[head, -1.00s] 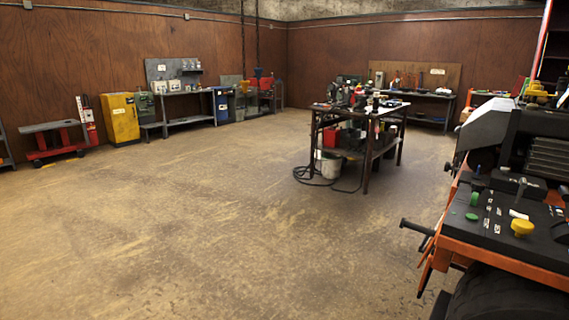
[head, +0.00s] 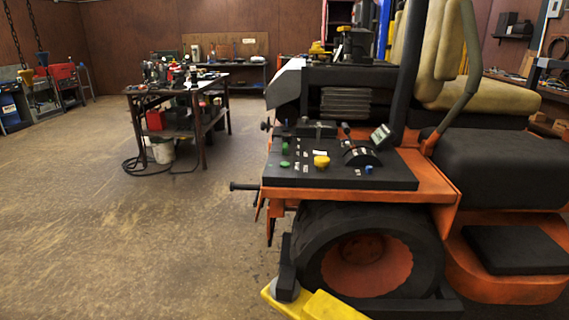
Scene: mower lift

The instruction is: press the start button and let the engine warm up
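The orange and black mower (head: 440,180) fills the right half of the head view, with its tan seat (head: 465,70) at the upper right. Its black control panel (head: 390,178) sits above the front wheel (head: 365,252). On the panel are two green buttons (head: 284,164), a yellow knob (head: 321,162), a blue knob (head: 368,169) and a black lever housing (head: 360,154). White labels lie beside the controls but are too small to read, so I cannot tell which one is the start button. Neither gripper shows.
A yellow lift part (head: 318,306) lies low in front of the wheel. A dark workbench (head: 178,92) with tools and a white bucket (head: 162,150) stands left of the mower. The concrete floor (head: 90,220) at the left is clear.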

